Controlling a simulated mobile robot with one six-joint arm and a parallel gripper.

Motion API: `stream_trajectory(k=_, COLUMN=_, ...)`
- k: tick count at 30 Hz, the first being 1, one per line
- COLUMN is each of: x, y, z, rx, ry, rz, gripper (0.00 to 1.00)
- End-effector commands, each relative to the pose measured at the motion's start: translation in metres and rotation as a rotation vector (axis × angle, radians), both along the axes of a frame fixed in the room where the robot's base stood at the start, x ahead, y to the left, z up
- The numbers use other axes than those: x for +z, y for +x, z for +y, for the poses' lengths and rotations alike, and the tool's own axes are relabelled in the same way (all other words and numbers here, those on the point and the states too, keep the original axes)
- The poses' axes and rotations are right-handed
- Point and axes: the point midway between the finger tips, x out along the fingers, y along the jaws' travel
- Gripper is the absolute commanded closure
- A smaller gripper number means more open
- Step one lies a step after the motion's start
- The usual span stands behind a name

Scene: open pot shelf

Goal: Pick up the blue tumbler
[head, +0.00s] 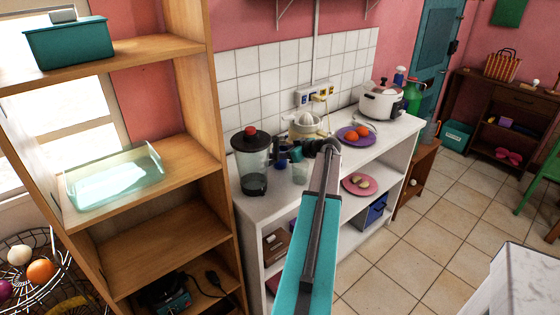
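A small dark blue object (281,163), which may be the blue tumbler, stands on the white counter just right of the blender. It is small and partly hidden, so its shape is unclear. My gripper (288,151) is at the far end of my teal arm, over the counter and very close to the blue object. I cannot tell whether they touch. The fingers are too small and dark to show whether they are open or shut. A pale clear glass (300,173) stands just right of the blue object.
A blender (253,165) stands close on the left, and a citrus juicer (305,125) behind. A purple plate (368,141) with orange fruit and a rice cooker (381,103) are farther right. A wooden shelf (222,160) rises at the left.

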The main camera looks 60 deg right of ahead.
Motion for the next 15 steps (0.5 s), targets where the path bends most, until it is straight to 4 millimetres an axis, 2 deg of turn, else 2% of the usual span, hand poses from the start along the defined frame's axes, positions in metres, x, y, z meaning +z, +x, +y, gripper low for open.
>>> stream_trajectory(k=8, x=0.003, y=0.000, z=0.000, rx=0.000, ry=-0.001, rz=-0.001, gripper=0.76)
stream_trajectory(k=15, x=0.016, y=0.000, z=0.000, rx=0.000, ry=-0.001, rz=-0.001, gripper=0.76)
